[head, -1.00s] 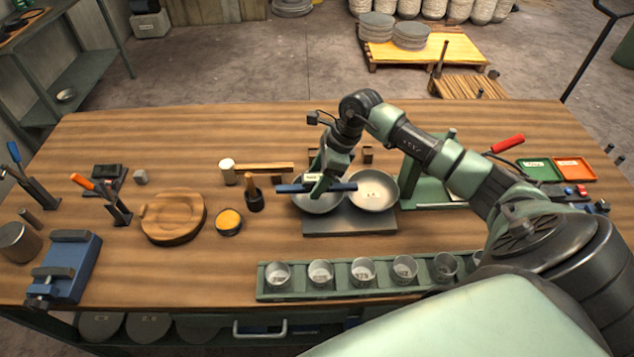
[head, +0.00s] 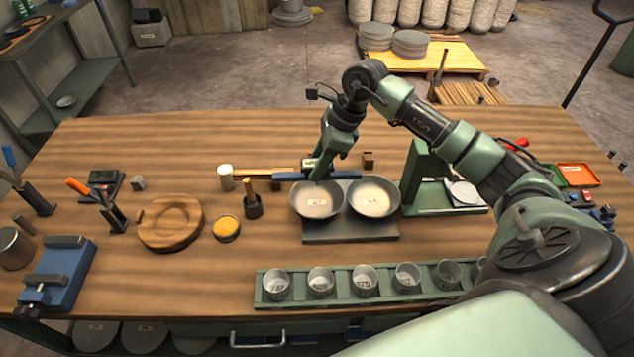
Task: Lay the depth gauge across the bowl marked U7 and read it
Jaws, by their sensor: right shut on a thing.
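Two shallow metal bowls sit side by side on a dark grey stand (head: 350,231) at mid-table: a left bowl (head: 308,211) and a right bowl (head: 374,190). Each has a small pale label inside, too small to read surely. The depth gauge, a blue bar (head: 287,177), is in my right gripper (head: 320,174), which is shut on it. The bar lies level, left to right, by the far rim of the left bowl in the picture. It seems raised clear of the bowl; the exact gap cannot be told. My left gripper is out of view.
A green rack (head: 335,298) of several small cups stands in front. A green stand (head: 424,172) is close on the right.

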